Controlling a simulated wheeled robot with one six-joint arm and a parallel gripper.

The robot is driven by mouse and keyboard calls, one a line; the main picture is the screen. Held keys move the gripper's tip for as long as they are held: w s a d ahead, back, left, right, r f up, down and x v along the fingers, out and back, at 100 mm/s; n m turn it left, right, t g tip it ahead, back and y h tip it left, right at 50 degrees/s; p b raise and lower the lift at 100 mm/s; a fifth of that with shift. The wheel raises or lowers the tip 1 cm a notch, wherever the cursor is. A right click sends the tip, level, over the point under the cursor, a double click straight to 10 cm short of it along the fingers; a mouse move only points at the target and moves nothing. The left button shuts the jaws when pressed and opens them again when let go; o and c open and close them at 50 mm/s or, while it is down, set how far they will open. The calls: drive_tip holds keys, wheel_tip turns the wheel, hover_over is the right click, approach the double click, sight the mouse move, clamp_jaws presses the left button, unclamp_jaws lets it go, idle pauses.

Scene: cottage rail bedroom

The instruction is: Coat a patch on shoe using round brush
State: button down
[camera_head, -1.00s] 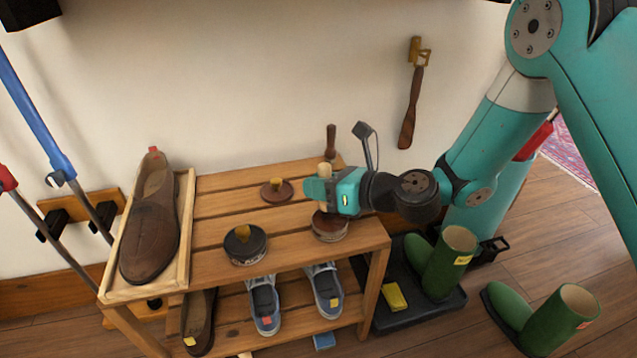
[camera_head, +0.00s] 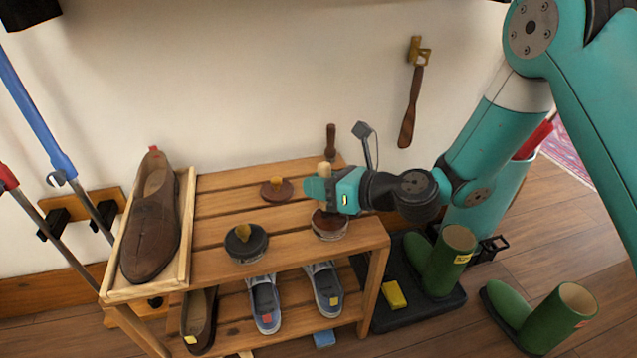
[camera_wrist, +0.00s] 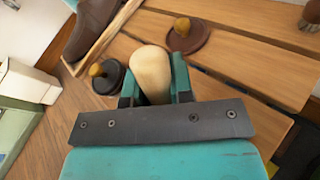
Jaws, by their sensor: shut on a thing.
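A brown shoe (camera_head: 151,225) lies in a light wooden tray (camera_head: 187,225) on the left of the rack top; part of it shows in the wrist view (camera_wrist: 92,25). My gripper (camera_head: 322,188) is shut on the pale wooden handle of the round brush (camera_wrist: 151,72), whose top also shows in the head view (camera_head: 326,169). The gripper is over an open-looking tin with reddish-brown contents (camera_head: 330,226). The brush's head is hidden, so I cannot tell whether it touches them. A brown knobbed lid (camera_head: 277,190) lies behind. A black tin with a yellow knob (camera_head: 246,243) stands to the left.
A dark-handled brush (camera_head: 331,140) stands at the rack's back. The slatted rack (camera_head: 215,232) has blue shoes (camera_head: 265,305) on its lower shelf. Green boots (camera_head: 447,262) stand at right.

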sight(319, 166)
drive_tip(key=shift+r+p, duration=3.45)
drive_tip(key=shift+p, duration=0.7)
